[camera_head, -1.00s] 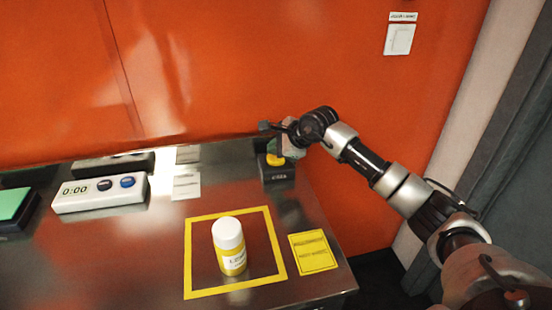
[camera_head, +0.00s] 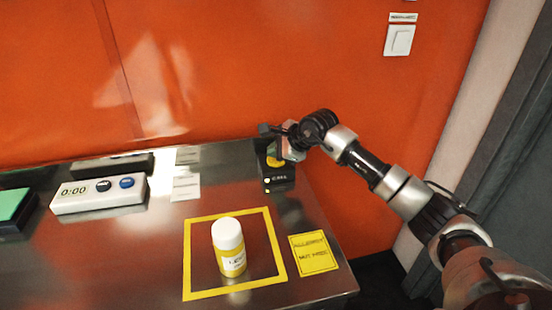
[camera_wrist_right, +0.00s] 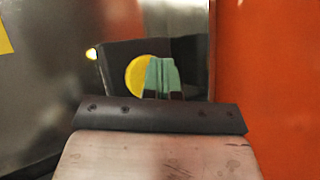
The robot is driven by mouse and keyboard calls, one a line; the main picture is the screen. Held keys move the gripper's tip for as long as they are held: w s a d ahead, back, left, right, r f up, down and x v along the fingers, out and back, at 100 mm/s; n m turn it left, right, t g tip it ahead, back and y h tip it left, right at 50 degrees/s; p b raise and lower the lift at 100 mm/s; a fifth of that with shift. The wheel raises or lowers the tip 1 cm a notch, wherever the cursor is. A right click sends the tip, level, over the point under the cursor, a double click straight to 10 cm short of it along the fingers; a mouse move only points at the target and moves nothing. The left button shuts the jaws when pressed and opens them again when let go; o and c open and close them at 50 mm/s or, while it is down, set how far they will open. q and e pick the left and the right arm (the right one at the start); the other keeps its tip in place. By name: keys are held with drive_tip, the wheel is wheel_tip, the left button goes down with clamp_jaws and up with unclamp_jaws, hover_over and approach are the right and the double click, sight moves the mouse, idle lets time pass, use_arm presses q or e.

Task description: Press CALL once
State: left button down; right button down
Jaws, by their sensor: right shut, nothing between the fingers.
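The CALL box (camera_head: 279,184) is a small black unit at the back right corner of the steel counter, with a round yellow button (camera_head: 274,162) on top. Small yellow lights glow on it. In the right wrist view the button (camera_wrist_right: 138,77) shows beside the teal fingertips, which cover part of it, and a lit lamp (camera_wrist_right: 92,54) shows to the left. My right gripper (camera_head: 284,150) is shut and empty, with its fingertips at the button. I cannot tell whether they touch it. My left gripper is not in view.
A white-capped yellow jar (camera_head: 229,248) stands inside a yellow square outline, with a yellow allergy card (camera_head: 314,253) to its right. A white timer (camera_head: 98,194) reading 0:00 lies at the left. The orange wall (camera_head: 220,70) is close behind the box.

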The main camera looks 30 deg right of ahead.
drive_tip(key=shift+f, duration=0.1)
idle(0.3)
drive_tip(key=shift+r+p, duration=0.4)
drive_tip(key=shift+r, duration=0.4)
drive_tip(key=shift+r, duration=0.1)
drive_tip(key=shift+r+p, duration=1.45)
drive_tip(key=shift+r, duration=1.05)
drive_tip(key=shift+f, duration=0.1)
